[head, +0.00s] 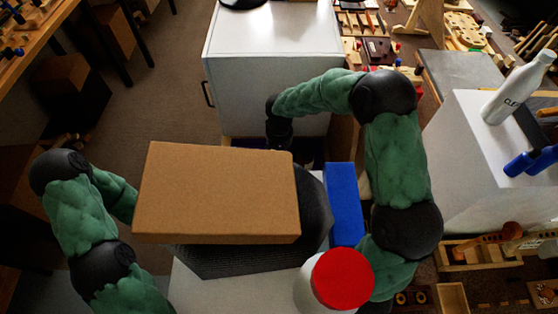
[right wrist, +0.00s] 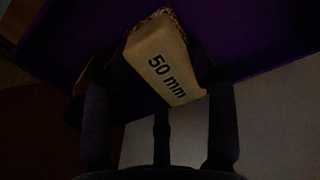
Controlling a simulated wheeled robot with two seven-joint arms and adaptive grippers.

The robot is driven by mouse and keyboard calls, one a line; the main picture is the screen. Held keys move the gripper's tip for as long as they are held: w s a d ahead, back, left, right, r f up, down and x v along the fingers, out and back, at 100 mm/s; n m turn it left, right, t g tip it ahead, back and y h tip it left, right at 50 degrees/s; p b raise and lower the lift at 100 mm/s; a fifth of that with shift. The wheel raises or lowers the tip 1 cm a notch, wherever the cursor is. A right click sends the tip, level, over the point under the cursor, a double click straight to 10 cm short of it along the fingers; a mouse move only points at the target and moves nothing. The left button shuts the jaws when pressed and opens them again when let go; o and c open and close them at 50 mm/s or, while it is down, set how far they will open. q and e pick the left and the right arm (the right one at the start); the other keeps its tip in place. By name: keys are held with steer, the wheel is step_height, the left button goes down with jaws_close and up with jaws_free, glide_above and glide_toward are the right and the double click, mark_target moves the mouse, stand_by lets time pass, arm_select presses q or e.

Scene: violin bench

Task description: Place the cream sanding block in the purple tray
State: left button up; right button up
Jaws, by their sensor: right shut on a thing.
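The cream sanding block (right wrist: 168,62), marked "50 mm" and with a rough brown edge, is between the fingers of my right gripper (right wrist: 160,85) in the right wrist view. The gripper is shut on it. The purple tray (right wrist: 265,38) shows as a dark purple surface behind the block; I cannot tell whether the block touches it. My left gripper is hidden behind a cardboard box.
The cardboard box (head: 218,190) fills the middle of the head view. A blue block (head: 345,203) and a red-capped white container (head: 342,277) are beside it. A white cabinet (head: 272,75) stands beyond. A white bottle (head: 518,88) stands on a white surface at right.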

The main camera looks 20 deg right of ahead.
mark_target(279, 159)
steer(key=shift+f+b, duration=0.55)
steer(key=shift+f, duration=1.55)
steer(key=shift+f, duration=0.15)
steer(key=o, duration=1.2)
steer(key=shift+r, duration=0.35)
step_height(279, 159, up, 12)
steer(key=p, duration=0.3)
steer(key=shift+f+p, duration=0.2)
steer(key=shift+p, duration=0.1)
